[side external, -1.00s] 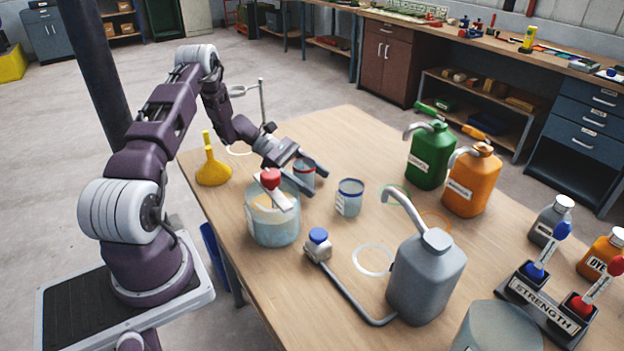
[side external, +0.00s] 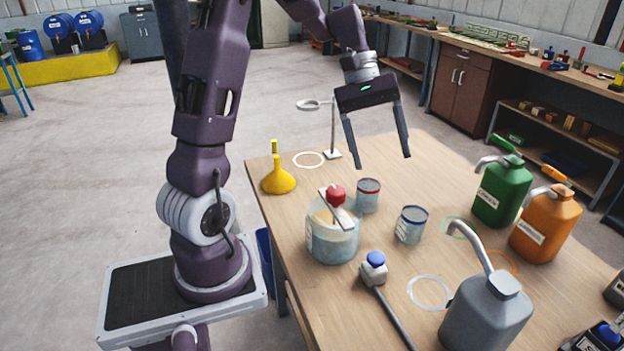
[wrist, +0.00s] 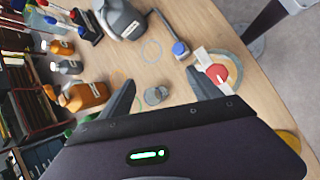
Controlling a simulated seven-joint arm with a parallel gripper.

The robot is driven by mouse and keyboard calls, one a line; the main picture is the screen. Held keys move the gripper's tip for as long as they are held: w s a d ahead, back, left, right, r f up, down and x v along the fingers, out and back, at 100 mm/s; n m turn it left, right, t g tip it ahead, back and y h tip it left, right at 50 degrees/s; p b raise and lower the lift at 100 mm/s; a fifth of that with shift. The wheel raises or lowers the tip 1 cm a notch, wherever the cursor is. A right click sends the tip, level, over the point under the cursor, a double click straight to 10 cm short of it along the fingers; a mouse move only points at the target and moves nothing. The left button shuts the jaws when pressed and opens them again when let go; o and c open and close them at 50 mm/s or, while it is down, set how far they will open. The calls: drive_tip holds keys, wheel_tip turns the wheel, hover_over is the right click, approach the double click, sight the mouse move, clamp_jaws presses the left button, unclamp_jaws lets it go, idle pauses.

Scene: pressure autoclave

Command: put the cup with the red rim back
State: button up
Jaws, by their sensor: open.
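The cup with the red rim (side external: 368,198) stands upright on the table in the side view, just behind the clear tub (side external: 333,245) with the red knob. A similar cup with a blue rim (side external: 411,226) stands to its right, nearer the camera. My gripper (side external: 379,162) is open and empty, above and behind the red-rimmed cup, with its fingers pointing down. In the wrist view, one grey cup (wrist: 156,96) shows between the open fingers (wrist: 160,80); its rim colour is unclear.
A yellow funnel (side external: 278,180), a white ring (side external: 296,164) and a ring stand (side external: 333,135) are at the table's back left. Green (side external: 500,193) and orange (side external: 545,225) jugs stand right.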

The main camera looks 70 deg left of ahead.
drive_tip(key=s+d+r+m+t+y, duration=0.2)
drive_tip(key=s+d+m, duration=0.3)
drive_tip(key=s, duration=0.4)
drive_tip(key=s+d+r+m+t+y, duration=0.2)
drive_tip(key=s+d+m+y, duration=0.2)
drive_tip(key=s+m, duration=0.4)
drive_tip(key=shift+s+d+t, duration=0.3)
drive_tip(key=shift+s+d, duration=0.5)
drive_tip(key=shift+d, duration=0.1)
